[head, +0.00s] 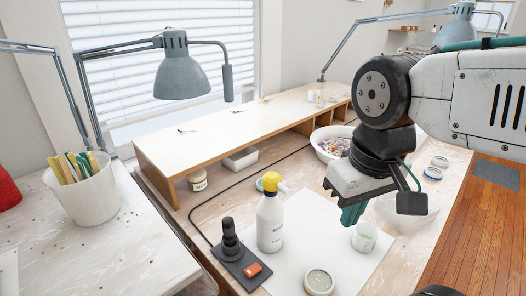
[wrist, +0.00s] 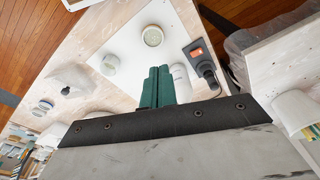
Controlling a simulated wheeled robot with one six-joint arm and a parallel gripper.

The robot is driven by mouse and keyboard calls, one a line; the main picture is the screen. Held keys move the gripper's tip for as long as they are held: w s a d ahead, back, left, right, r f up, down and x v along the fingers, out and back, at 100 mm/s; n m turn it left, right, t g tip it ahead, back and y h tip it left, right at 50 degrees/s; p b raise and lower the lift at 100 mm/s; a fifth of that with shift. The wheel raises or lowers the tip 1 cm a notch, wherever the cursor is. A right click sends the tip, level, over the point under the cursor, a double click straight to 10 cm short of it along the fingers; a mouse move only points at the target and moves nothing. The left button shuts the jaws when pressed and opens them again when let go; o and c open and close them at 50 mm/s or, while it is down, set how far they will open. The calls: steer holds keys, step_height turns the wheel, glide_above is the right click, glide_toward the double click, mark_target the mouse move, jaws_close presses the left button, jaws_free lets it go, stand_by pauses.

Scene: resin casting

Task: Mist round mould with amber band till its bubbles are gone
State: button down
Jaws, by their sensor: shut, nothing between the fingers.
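A white round cup or mould (head: 364,238) stands right of the bottle, also in the wrist view (wrist: 110,64). I cannot make out an amber band on either, nor clear bubbles. My gripper (head: 351,215), with green fingers, is shut and empty above the sheet, right of the bottle. In the wrist view its fingers (wrist: 158,86) partly hide the bottle (wrist: 181,82).
A black device (head: 241,262) with an orange switch stands left of the bottle, its cable running back. Two small round pots (head: 433,173) lie at the right, and a bowl (head: 328,150) behind. A raised shelf (head: 230,130) and lamp (head: 184,75) stand at the back.

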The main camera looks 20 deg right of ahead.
steer(key=shift+w, duration=0.3)
steer(key=shift+r, duration=0.1)
step_height(320, 180, up, 8)
steer(key=m+g, duration=0.1)
steer(key=m, duration=1.3)
glide_above(273, 174)
steer(key=shift+r, duration=0.15)
step_height(273, 174, down, 14)
